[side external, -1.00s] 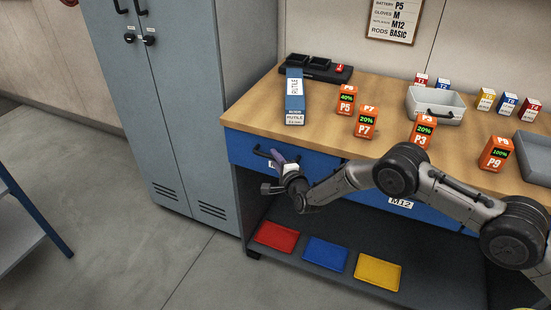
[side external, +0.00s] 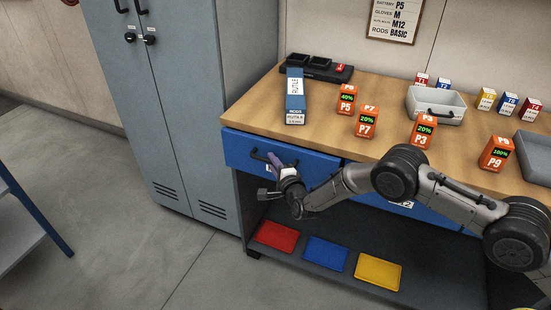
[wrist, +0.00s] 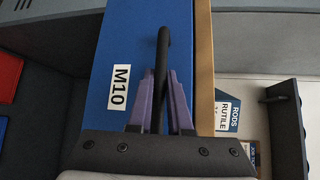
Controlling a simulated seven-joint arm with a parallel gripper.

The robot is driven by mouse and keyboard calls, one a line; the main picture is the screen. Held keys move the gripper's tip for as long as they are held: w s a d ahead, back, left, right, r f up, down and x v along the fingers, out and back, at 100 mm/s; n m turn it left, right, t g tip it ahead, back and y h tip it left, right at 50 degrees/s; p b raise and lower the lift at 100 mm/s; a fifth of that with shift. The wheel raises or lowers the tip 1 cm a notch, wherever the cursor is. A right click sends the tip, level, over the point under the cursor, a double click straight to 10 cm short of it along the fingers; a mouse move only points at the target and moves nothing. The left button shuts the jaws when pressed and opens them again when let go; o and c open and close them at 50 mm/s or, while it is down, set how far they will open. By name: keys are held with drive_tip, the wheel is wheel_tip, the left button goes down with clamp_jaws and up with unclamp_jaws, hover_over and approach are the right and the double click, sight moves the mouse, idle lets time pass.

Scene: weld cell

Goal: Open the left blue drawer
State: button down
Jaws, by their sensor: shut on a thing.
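The left blue drawer (side external: 240,148) is under the left end of the workbench top, and its front appears to stand slightly out from the bench. Its black bar handle (side external: 258,153) runs across the front. In the wrist view the blue front (wrist: 135,40) carries a white M10 label (wrist: 118,88). My gripper (side external: 276,160) is at the handle, with purple fingers on both sides of the black bar (wrist: 163,45) in the wrist view. It is shut on the handle. My gripper and wrist hide part of the drawer front in the side view.
The wooden benchtop (side external: 320,142) above holds a blue rod box (side external: 295,100), orange batteries (side external: 366,122) and a grey bin (side external: 437,106). Red, blue and yellow trays (side external: 326,253) lie on the lower shelf. A grey cabinet (side external: 200,90) stands left. The floor before the drawer is clear.

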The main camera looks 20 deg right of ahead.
drive_tip(key=s+a, duration=1.9)
drive_tip(key=s, duration=0.1)
drive_tip(key=shift+a, duration=0.4)
drive_tip(key=shift+w, duration=0.1)
drive_tip(key=c, duration=0.8)
unclamp_jaws()
drive_tip(key=shift+c, duration=0.2)
drive_tip(key=s+r, duration=0.5)
drive_tip(key=r, duration=0.2)
drive_tip(key=shift+r, duration=0.35)
